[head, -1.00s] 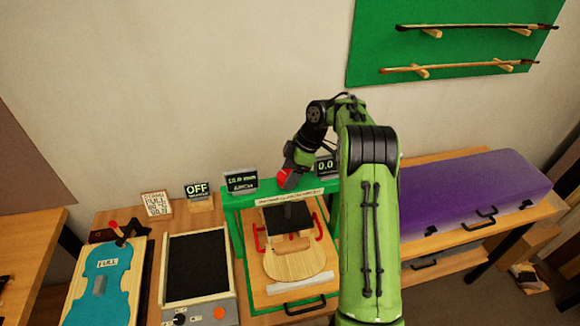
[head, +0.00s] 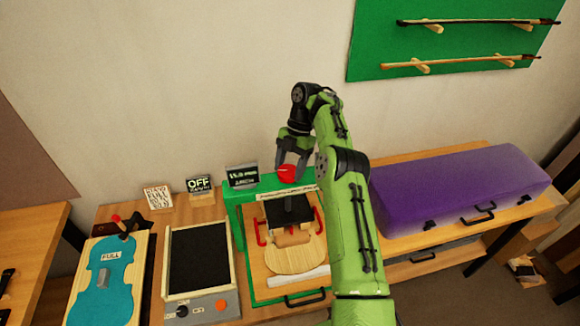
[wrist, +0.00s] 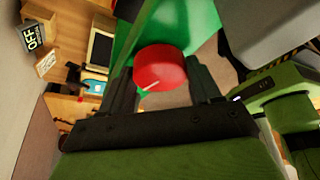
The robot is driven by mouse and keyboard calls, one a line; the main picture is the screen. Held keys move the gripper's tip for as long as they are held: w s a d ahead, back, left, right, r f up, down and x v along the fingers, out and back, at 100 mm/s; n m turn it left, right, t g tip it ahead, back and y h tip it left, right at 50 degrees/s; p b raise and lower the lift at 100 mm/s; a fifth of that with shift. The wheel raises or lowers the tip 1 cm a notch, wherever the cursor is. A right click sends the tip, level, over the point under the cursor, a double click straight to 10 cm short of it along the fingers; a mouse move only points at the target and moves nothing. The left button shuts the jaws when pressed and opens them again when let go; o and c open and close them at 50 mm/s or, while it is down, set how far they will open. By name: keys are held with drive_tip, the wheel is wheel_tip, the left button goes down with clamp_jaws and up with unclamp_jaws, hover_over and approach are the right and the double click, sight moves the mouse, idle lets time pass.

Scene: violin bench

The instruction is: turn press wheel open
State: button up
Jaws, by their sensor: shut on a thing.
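The red press wheel (head: 287,173) sits on top of the green press frame (head: 234,208). My gripper (head: 291,163) comes down from above and is shut on the wheel. In the wrist view the round red wheel (wrist: 160,69), with a pale line on its face, lies between my two dark fingers (wrist: 163,88). Under the frame is a black press plate (head: 290,210) above a pale wooden violin piece (head: 295,257).
A purple case (head: 450,190) stands right of the press, behind my arm. Left of it are a dark panel with knobs (head: 199,258) and a blue violin shape (head: 103,280). A small display (head: 241,176) and an OFF sign (head: 199,184) stand at the back.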

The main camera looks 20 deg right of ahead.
drive_tip(key=shift+w+n, duration=0.1)
drive_tip(key=shift+n, duration=0.6)
drive_tip(key=shift+g+h, duration=0.3)
drive_tip(key=o, duration=1.1)
drive_tip(key=shift+c, duration=0.2)
